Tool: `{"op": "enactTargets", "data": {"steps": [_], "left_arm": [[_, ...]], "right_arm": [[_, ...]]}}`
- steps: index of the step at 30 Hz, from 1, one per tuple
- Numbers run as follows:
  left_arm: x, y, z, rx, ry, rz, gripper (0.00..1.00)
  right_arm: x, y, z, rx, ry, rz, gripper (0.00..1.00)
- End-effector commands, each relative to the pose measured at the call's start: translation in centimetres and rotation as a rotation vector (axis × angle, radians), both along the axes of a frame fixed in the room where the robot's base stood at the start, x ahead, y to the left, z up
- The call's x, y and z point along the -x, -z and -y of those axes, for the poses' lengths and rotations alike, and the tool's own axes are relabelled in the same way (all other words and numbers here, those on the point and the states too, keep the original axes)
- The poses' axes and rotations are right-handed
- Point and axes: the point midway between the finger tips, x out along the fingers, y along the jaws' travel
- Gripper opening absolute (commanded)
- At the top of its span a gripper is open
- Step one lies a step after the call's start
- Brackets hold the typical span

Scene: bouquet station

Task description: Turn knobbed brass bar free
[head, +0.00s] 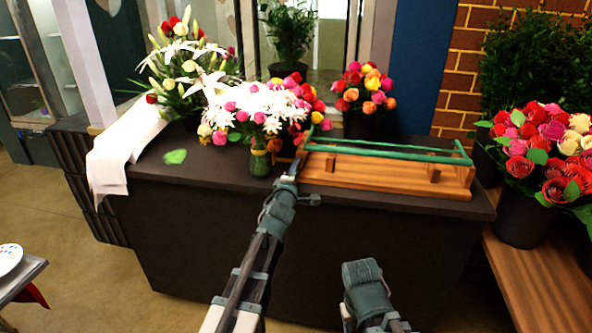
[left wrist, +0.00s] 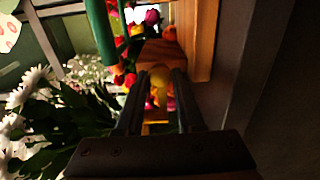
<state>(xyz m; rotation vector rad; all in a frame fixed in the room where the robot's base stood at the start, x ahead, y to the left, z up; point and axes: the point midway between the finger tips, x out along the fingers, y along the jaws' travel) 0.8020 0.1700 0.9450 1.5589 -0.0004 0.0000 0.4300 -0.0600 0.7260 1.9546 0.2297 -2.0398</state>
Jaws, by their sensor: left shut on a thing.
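A wooden stand (head: 400,180) with long green rails (head: 385,150) lies on the dark counter. My left gripper (head: 299,160) is at the left end of this stand. In the left wrist view my left gripper (left wrist: 158,98) has its two dark fingers on either side of a rounded yellow-brass end (left wrist: 159,77), which looks like the knob of the brass bar. It is shut on it. The rest of the bar is hidden. The wood (left wrist: 205,40) and a green rail (left wrist: 101,32) show close by. My right arm shows low in the head view, but its gripper cannot be made out.
The dark counter (head: 200,188) carries a vase of white and pink flowers (head: 258,160) just left of my left gripper. A white cloth (head: 120,155) hangs over its left edge. Buckets of roses stand behind (head: 362,122) and at the right (head: 520,210).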

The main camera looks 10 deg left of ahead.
Motion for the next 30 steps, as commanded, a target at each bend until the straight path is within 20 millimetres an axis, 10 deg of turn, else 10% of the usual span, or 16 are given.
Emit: {"op": "enactTargets", "data": {"steps": [10, 11, 15, 30], "left_arm": [[0.1, 0.1, -0.1, 0.005, -0.002, -0.003, 0.00], [0.1, 0.1, -0.1, 0.005, -0.002, -0.003, 0.40], [0.1, 0.1, -0.1, 0.004, -0.002, -0.002, 0.65], [2.1, 0.0, 0.0, 0.004, 0.000, -0.001, 0.66]], "right_arm": [[0.0, 0.0, 0.0, 0.000, 0.000, 0.000, 0.50], [0.0, 0.0, 0.0, 0.000, 0.000, 0.000, 0.50], [0.0, 0.0, 0.0, 0.000, 0.000, 0.000, 0.50], [0.0, 0.0, 0.0, 0.000, 0.000, 0.000, 0.50]]}}
